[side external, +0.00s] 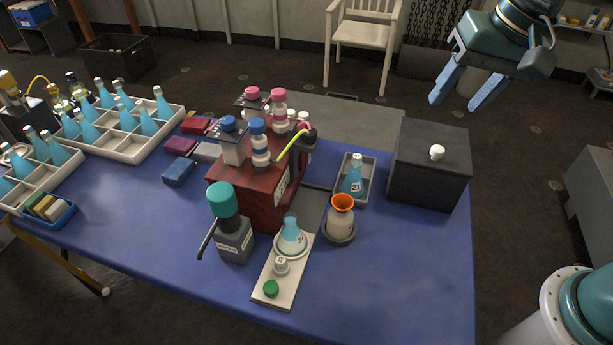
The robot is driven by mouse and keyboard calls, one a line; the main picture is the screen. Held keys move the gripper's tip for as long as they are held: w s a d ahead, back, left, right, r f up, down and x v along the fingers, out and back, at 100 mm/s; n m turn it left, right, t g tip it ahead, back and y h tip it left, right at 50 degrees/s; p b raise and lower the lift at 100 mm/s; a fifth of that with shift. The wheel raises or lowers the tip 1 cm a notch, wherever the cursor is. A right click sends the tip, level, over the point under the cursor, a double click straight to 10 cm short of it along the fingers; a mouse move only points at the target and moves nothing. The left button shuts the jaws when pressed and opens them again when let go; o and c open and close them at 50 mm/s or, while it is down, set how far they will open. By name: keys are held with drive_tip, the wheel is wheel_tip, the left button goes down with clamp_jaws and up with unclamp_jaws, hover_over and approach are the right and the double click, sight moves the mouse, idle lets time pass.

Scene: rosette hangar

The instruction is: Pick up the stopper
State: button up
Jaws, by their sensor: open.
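A small white stopper-like piece (437,152) stands on top of a dark grey box (428,185) at the right of the table. A green cap-like piece (271,288) lies at the front end of a pale narrow tray (277,299). A small white capped piece (281,265) sits behind it, near a flask of blue liquid (291,232). I cannot tell for certain which piece is the stopper. My gripper (466,91) is at the upper right, open and empty, its pale blue fingers pointing down-left. It appears above and beyond the dark box, touching nothing.
A red rack (258,198) with bottles stands mid-table. Beside it are a teal-topped bottle (229,225), an orange-rimmed vessel (340,220) and a blue bottle in a tray (353,177). Crates of blue bottles (127,147) fill the left. The blue tabletop (410,270) is clear at front right.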

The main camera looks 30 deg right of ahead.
drive_tip(key=w+a+f+m+g, duration=0.1)
drive_tip(key=w+a+f+m, duration=0.1)
drive_tip(key=w+a+f, duration=0.4)
drive_tip(key=m+g+h, duration=0.1)
drive_tip(key=m+g, duration=0.1)
drive_tip(key=m, duration=0.4)
hover_over(280, 260)
drive_tip(key=shift+f, duration=12.3)
drive_tip(key=shift+f, duration=0.1)
drive_tip(key=shift+f, duration=2.5)
drive_tip(key=c, duration=1.1)
